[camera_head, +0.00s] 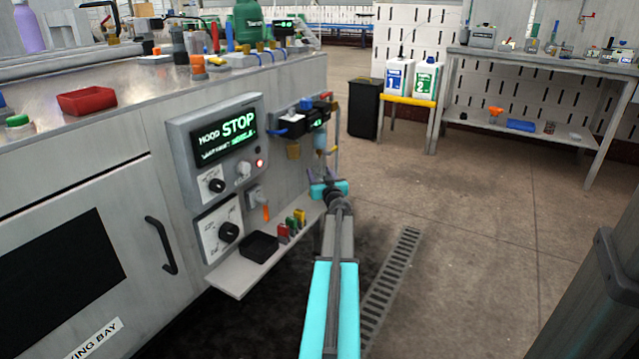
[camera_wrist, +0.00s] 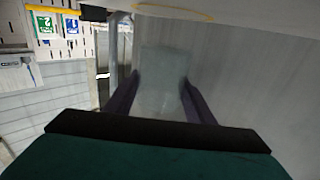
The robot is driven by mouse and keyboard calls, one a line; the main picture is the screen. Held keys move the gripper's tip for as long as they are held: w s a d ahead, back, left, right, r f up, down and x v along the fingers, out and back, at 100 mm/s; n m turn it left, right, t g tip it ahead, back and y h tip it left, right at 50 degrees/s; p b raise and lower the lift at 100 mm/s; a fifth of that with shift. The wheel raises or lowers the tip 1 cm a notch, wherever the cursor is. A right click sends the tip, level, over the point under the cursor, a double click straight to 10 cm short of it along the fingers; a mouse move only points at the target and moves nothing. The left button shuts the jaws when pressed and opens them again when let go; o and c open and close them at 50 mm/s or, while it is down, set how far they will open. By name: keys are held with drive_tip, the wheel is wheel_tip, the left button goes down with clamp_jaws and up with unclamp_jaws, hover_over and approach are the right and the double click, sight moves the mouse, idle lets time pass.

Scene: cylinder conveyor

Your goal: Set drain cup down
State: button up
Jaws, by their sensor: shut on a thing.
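My gripper (camera_head: 318,174) is at the right end of the machine's front side, beside the small shelf. In the wrist view, which appears upside down, the two dark purple fingers of my gripper (camera_wrist: 160,98) are shut on a pale translucent cup (camera_wrist: 163,72), taken as the drain cup. The cup is blurred against the grey panel behind it. Its contents cannot be told. In the head view the cup cannot be made out clearly.
A shelf (camera_head: 228,272) with a black tray (camera_head: 259,247) and small coloured items juts out left of my gripper. Above are a STOP panel (camera_head: 222,143) and a black display unit (camera_head: 292,127). A yellow-topped stand (camera_head: 408,100) with two jugs is behind. The floor to the right is clear.

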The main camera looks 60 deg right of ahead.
drive_tip(key=shift+f+b, duration=1.45)
drive_tip(key=shift+f, duration=0.25)
drive_tip(key=shift+f, duration=0.15)
drive_tip(key=o, duration=0.8)
drive_tip(key=shift+s+a+r, duration=0.1)
drive_tip(key=shift+a+r, duration=0.05)
drive_tip(key=shift+r, duration=0.05)
drive_tip(key=shift+p+v, duration=0.55)
drive_tip(key=shift+v, duration=0.45)
drive_tip(key=p+v, duration=0.3)
drive_tip(key=v, duration=0.6)
drive_tip(key=shift+s+a, duration=0.2)
drive_tip(key=shift+a, duration=0.05)
